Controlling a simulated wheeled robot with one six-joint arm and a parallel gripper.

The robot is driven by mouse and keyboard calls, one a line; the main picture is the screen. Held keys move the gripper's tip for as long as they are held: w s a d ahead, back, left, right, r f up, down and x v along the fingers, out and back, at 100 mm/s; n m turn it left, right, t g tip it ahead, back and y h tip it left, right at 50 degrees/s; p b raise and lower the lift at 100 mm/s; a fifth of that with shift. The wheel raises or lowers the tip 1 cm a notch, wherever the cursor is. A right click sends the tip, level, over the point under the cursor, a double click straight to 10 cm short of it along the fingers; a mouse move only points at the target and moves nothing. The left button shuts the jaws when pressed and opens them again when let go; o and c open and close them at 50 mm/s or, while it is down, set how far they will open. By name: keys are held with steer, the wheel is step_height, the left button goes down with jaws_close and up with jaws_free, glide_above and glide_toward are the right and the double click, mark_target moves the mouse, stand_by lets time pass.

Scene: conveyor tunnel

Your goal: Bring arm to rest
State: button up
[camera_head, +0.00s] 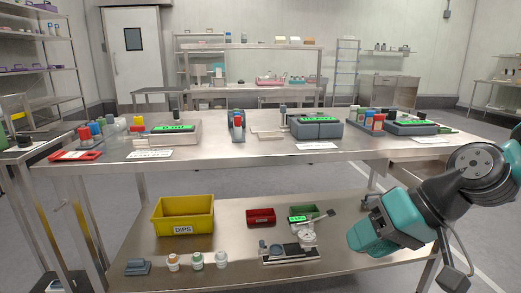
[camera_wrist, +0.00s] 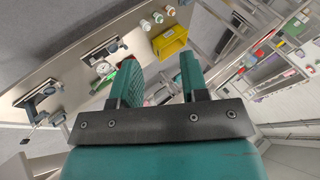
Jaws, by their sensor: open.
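My gripper (camera_wrist: 160,70) shows in the wrist view with its two teal fingers apart and nothing between them. In the head view my teal and grey arm is bent at the right, in front of the right end of the steel table (camera_head: 330,155). Its teal end section hangs over the right part of the lower shelf (camera_head: 235,245). The fingers cannot be made out clearly in the head view. In the wrist view the shelf with a yellow bin (camera_wrist: 170,42) lies beyond the fingers, apart from them.
The lower shelf holds the DIPS bin (camera_head: 183,216), several white bottles (camera_head: 197,261), a red tray (camera_head: 260,217), a green tray (camera_head: 304,212) and a white instrument (camera_head: 291,246). Scales (camera_head: 318,127) and racks of bottles stand on the tabletop. Floor at far right is open.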

steer(key=s+a+r+n+g+h, duration=0.1)
steer(key=s+a+n+g+h, duration=0.15)
steer(key=s, duration=0.35)
steer(key=s+a+r+n+g+h, duration=0.1)
steer(key=s+a+n, duration=0.15)
steer(key=s, duration=0.35)
step_height(320, 180, up, 19)
steer(key=p, duration=2)
steer(key=shift+d+r+n, duration=0.2)
steer(key=shift+d+n, duration=0.1)
